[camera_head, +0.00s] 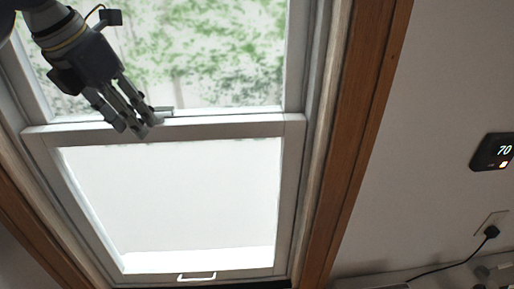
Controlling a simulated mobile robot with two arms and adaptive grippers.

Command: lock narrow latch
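A sash window with a white frame (165,129) fills the left and middle of the head view. The narrow latch (163,109) is a small grey piece on the rail between the upper and lower panes. My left gripper (139,124) comes in from the upper left, and its fingertips are over the rail beside the latch, hiding part of it. Whether the fingers touch the latch cannot be told. The fingers overlap in the view, so I cannot tell how far apart they are. My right gripper is not in view.
A white pull handle (197,276) is at the bottom of the lower sash. Brown wooden trim (362,130) runs along the window's right side. A dark thermostat (492,152) and a plugged-in black cord (491,232) are on the right wall. The space before the lower pane is clear.

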